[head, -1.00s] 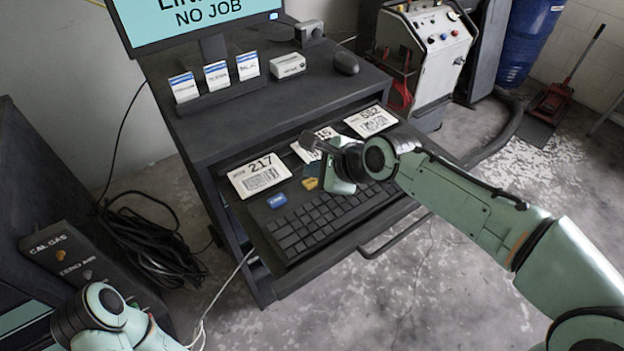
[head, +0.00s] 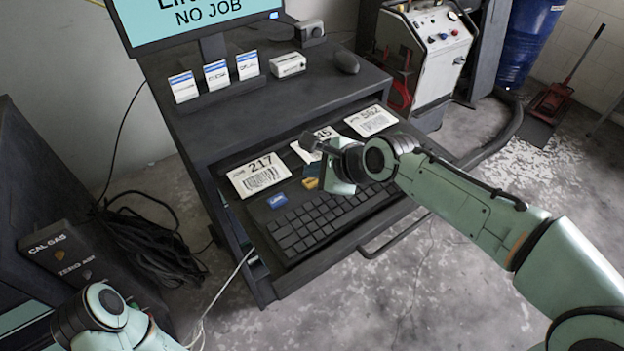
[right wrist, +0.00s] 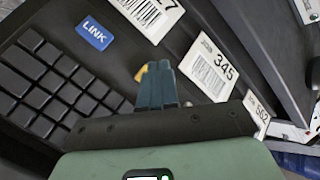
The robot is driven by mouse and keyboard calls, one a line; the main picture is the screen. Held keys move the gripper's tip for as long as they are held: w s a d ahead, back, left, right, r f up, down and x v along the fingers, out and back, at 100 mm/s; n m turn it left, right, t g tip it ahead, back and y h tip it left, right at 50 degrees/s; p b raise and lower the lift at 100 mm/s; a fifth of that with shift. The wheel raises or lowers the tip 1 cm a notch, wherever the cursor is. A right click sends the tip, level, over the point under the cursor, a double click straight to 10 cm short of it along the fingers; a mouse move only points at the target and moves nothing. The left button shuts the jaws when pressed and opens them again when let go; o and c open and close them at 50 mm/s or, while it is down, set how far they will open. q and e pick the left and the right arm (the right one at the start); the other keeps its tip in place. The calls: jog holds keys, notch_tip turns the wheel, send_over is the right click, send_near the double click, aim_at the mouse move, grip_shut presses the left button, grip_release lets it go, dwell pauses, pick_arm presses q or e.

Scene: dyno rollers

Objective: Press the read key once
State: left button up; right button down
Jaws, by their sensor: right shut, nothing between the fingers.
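A yellow key (head: 312,169) is partly hidden by my right gripper's fingertips (head: 310,183) on the keyboard drawer. No label on it can be read. In the right wrist view the yellow key (right wrist: 141,72) shows as a small sliver just left of my shut, empty fingertips (right wrist: 158,70). I cannot tell whether they touch it. A blue key marked LINK (head: 277,200) lies to its left and is clear of the fingers; it also shows in the right wrist view (right wrist: 95,33). My left arm shows at the lower left, its gripper out of view.
The black keyboard (head: 325,218) fills the drawer's front. A screen (head: 195,18) reading NO JOB stands above. A cart shelf with small boxes (head: 287,65) overhangs the drawer.

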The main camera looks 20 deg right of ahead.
aim_at(315, 187)
pick_arm(q)
jog(key=shift+s+f+b, duration=0.3)
jog(key=shift+f, duration=0.1)
pick_arm(e)
jog(key=shift+f, duration=0.7)
jog(key=shift+r, duration=0.1)
pick_arm(q)
jog(key=shift+w+r+p, duration=0.55)
jog(key=shift+r+p, duration=0.1)
jog(key=shift+r, duration=0.1)
pick_arm(e)
jog(key=shift+r, duration=0.75)
jog(key=shift+r, duration=0.45)
jog(key=shift+r+p, duration=1.6)
jog(key=shift+r, duration=0.55)
pick_arm(q)
jog(key=w+r, duration=0.3)
jog(key=r, duration=0.1)
jog(key=shift+w+r, duration=0.1)
jog(key=shift+w, duration=0.25)
pick_arm(e)
jog(key=shift+w+f, duration=0.1)
pick_arm(q)
jog(key=shift+s, duration=0.15)
pick_arm(e)
jog(key=shift+s, duration=0.2)
